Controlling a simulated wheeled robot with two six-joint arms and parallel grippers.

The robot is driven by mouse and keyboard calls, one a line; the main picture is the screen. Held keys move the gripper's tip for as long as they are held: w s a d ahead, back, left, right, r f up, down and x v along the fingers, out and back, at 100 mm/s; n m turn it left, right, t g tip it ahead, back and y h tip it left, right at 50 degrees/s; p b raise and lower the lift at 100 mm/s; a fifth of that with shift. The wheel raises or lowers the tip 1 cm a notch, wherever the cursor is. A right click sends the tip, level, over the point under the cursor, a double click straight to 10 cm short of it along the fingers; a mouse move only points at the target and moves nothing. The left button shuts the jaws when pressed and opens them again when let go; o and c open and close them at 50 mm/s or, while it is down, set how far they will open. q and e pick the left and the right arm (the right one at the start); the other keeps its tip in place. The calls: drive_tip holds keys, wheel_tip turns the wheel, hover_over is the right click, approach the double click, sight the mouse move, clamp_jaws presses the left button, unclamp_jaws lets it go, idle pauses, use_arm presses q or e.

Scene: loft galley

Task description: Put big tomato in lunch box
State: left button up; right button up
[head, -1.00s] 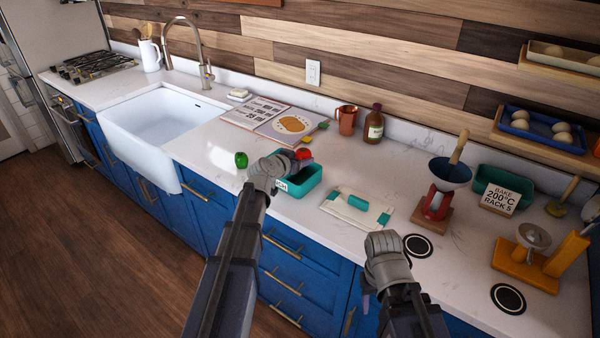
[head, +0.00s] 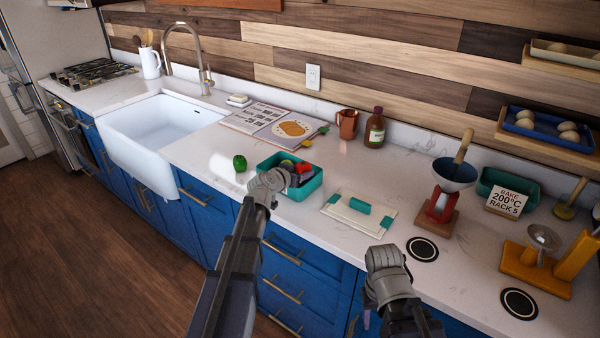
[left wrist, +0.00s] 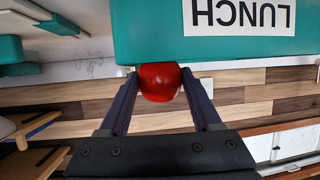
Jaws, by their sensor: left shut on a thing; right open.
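The big red tomato (head: 304,168) is between the fingers of my left gripper (head: 292,174), over the teal lunch box (head: 312,187). In the left wrist view, which is upside down, the tomato (left wrist: 159,82) is pinched between both fingertips. It overlaps the rim of the lunch box (left wrist: 150,40), whose label reads LUNCH. I cannot tell whether it touches the box. Yellow and dark items show inside the box; my gripper hides part of them. My right gripper (head: 372,300) is open and empty near the counter's front edge.
A white lid with teal clips (head: 345,208) lies right of the box. A green pepper (head: 239,163) sits left of it. Behind are an open book (head: 290,128), a copper mug (head: 347,124) and a brown bottle (head: 375,130). A red-based funnel stand (head: 440,205) stands further right.

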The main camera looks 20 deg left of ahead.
use_arm(q)
drive_tip(key=shift+f, duration=0.25)
drive_tip(key=o, duration=1.4)
drive_tip(key=shift+r, duration=0.2)
drive_tip(key=shift+r+p, duration=0.3)
drive_tip(key=shift+p, duration=0.05)
drive_tip(key=shift+r+p, duration=0.5)
drive_tip(key=p+v, duration=0.4)
drive_tip(key=v, duration=0.7)
drive_tip(key=shift+s+f, duration=0.2)
drive_tip(key=shift+s, duration=0.3)
